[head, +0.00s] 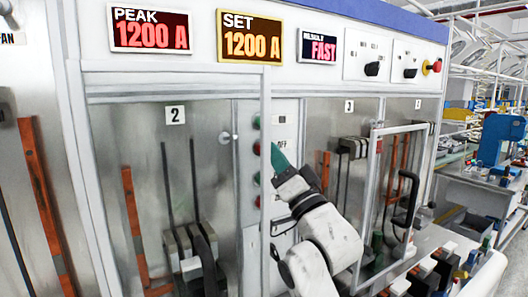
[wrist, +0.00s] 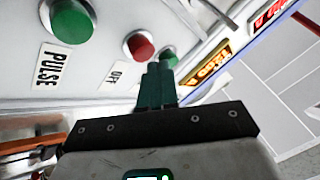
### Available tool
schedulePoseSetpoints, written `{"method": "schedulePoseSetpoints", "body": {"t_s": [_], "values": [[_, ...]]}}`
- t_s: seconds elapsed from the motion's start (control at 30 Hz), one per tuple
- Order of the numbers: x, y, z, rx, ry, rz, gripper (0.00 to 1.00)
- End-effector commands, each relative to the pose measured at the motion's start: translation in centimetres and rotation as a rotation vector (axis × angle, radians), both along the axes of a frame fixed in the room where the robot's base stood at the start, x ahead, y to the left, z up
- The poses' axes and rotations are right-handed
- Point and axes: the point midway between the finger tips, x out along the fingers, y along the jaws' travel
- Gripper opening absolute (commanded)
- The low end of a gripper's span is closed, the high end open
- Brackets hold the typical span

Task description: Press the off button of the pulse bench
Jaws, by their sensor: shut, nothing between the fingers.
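The pulse bench panel has a red off button (wrist: 138,45) with an OFF label (wrist: 115,75) in the wrist view; the button also shows in the head view (head: 257,149). A large green button (wrist: 72,20) with a PULSE label (wrist: 47,66) is to its left. A smaller green button (wrist: 168,57) is to its right, partly behind my fingertips. My gripper (wrist: 158,70) is shut and empty, its green fingers near the red and smaller green buttons. In the head view my gripper (head: 277,155) is just right of the button column. I cannot tell whether it touches anything.
Displays read PEAK 1200 A (head: 150,29), SET 1200 A (head: 250,36) and FAST (head: 319,46). A white frame post (head: 266,180) stands beside the button column. A clear door with a black handle (head: 405,200) is at right. Knobs and a red emergency button (head: 436,66) are upper right.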

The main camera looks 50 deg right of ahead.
Motion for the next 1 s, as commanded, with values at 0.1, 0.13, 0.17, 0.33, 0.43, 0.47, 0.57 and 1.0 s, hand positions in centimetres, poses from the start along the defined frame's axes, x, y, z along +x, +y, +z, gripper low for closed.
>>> {"method": "schedulePoseSetpoints", "body": {"t_s": [0.1,0.13,0.17,0.33,0.43,0.47,0.57,1.0], "values": [[-0.2,0.1,0.0,0.000,0.000,0.000,0.00],[-0.2,0.0,0.0,0.000,0.000,0.000,0.00],[-0.2,0.0,0.0,0.000,0.000,0.000,0.00],[-0.2,0.0,0.0,0.000,0.000,0.000,0.00],[-0.6,0.1,-0.1,0.001,0.000,-0.001,0.00],[-0.9,0.2,-0.1,0.001,0.000,-0.001,0.00],[-1.8,0.4,-0.2,0.002,-0.001,-0.001,0.00],[-4.9,1.4,-0.1,0.000,0.000,0.000,0.00]]}}
